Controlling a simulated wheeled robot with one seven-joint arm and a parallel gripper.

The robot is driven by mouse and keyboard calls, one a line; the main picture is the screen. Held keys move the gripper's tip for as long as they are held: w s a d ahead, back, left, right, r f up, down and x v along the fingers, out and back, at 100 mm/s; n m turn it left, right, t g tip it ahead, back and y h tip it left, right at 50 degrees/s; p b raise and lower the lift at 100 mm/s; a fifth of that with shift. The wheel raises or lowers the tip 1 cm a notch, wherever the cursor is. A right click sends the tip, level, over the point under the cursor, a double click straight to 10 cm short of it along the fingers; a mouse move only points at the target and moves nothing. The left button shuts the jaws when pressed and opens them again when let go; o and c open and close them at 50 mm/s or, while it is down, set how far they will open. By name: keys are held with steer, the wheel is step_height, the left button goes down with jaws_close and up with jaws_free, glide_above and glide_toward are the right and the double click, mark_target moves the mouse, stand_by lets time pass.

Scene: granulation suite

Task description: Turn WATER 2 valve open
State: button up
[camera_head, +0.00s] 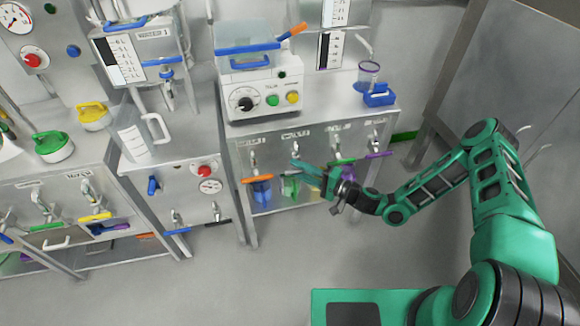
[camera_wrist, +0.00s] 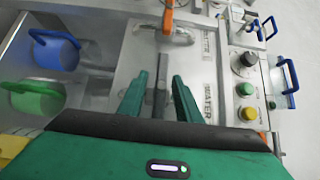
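My gripper (camera_head: 303,168) is at the front panel below the white machine, at the second valve from the left. In the wrist view its two green fingers (camera_wrist: 159,78) stand apart, with a dark grey lever (camera_wrist: 161,88) between them. I cannot tell whether either finger touches it. A label reading WATER (camera_wrist: 208,102) is beside this lever; its number is not readable. The second valve's upper body (camera_head: 292,148) shows in the head view; its lever is hidden by my gripper. The neighbouring valve has an orange lever (camera_head: 258,179), also in the wrist view (camera_wrist: 168,22).
Below the panel are a blue container (camera_head: 262,193) and a green one (camera_head: 289,187). The white machine (camera_head: 262,92) stands on the counter above. The floor in front is clear.

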mark_target(298, 170)
steer(key=shift+x, duration=1.65)
jaws_close()
steer(key=shift+a, duration=0.1)
steer(key=shift+s+f, duration=0.1)
steer(key=shift+w+d+f+n+h, duration=0.2)
steer(key=shift+d+f+n+h, duration=0.25)
steer(key=shift+n+h, duration=1.45)
steer(key=shift+w+d+f+n+h, duration=0.25)
steer(key=shift+d+n+h, duration=0.6)
steer(key=shift+h, duration=1.7)
steer(key=shift+w+d+f+n+h, duration=0.2)
steer(key=shift+f+n+h, duration=0.25)
steer(key=shift+n+h, duration=1.55)
steer(key=shift+m+h, duration=0.25)
